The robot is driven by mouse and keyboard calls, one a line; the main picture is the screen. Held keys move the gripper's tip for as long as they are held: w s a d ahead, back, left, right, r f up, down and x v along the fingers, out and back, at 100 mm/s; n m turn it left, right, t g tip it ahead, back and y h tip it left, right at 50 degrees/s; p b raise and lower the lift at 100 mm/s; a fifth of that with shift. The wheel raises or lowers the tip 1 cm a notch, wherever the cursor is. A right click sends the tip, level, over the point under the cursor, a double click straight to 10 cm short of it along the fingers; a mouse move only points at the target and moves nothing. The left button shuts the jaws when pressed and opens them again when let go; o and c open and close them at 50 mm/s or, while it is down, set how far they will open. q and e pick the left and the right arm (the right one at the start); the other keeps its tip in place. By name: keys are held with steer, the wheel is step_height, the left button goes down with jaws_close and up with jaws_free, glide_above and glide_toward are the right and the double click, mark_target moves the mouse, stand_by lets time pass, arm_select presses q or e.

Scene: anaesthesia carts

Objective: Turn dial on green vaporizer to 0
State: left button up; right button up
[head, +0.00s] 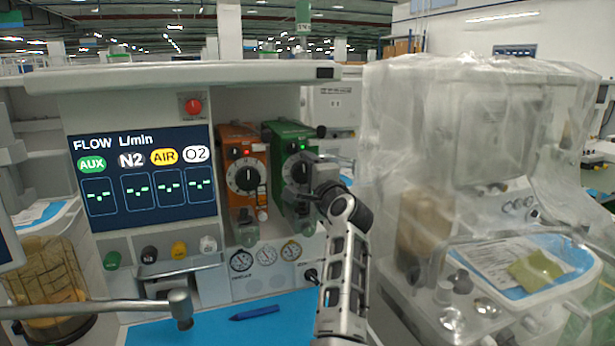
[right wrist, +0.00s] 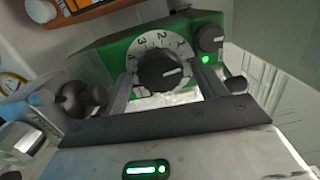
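The green vaporizer (head: 285,140) stands to the right of the orange one on the machine. Its numbered white dial with a black knob (right wrist: 163,71) shows in the right wrist view. The knob's white pointer mark points to the right side there; I cannot read which number it meets. The dial (head: 299,170) is partly hidden by my right gripper in the head view. My right gripper (right wrist: 166,84) is open, with its two fingers apart on either side of the knob; I cannot tell whether they touch it. My left gripper is not in view.
An orange vaporizer (head: 243,180) stands close on the left. A flow screen (head: 145,180) is further left. A metal bar (head: 100,309) crosses the lower left. A blue pen (head: 254,313) lies on the blue work surface. A plastic-covered machine (head: 480,130) stands at the right.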

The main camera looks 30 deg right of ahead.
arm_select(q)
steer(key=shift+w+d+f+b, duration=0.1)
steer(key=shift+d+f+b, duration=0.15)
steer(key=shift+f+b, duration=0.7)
arm_select(e)
steer(key=s+a, duration=0.3)
steer(key=s, duration=1.2)
steer(key=shift+s+f+b, duration=0.3)
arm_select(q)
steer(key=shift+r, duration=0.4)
